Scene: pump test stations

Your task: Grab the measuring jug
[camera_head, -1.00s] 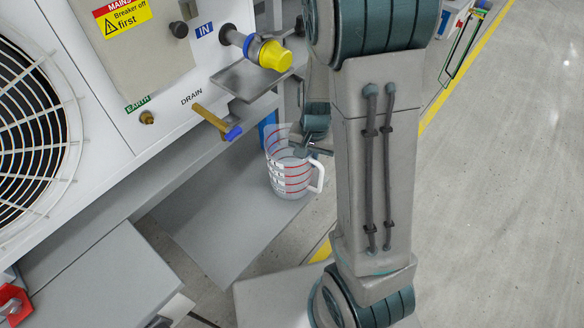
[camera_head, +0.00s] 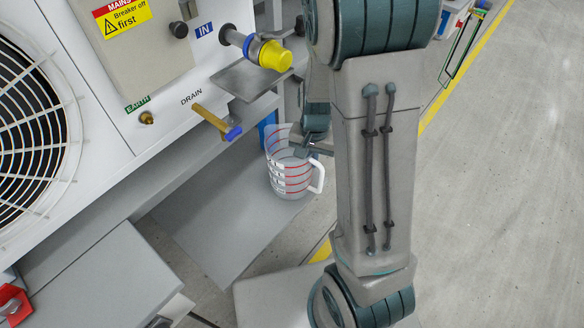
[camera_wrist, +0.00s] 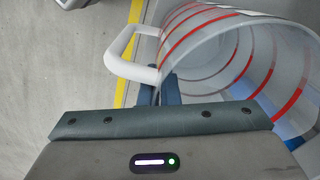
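The measuring jug (camera_head: 288,182) is clear with red graduation rings and a white handle. It stands upright on a grey low shelf (camera_head: 215,225) below the drain valve. My gripper (camera_head: 303,151) is at the jug's rim, on the handle side, partly hidden behind my arm. In the wrist view, the jug (camera_wrist: 235,50) fills the upper right, its open mouth towards the camera. The fingers of my gripper (camera_wrist: 160,95) sit close together where the handle meets the rim. They appear shut on that part, with a white bit between them.
The drain valve (camera_head: 212,120) with a blue tip juts out above and left of the jug. A grey tray (camera_head: 245,80) and a yellow-capped inlet (camera_head: 275,56) are higher up. Open floor (camera_head: 500,180) lies to the right, past a yellow line.

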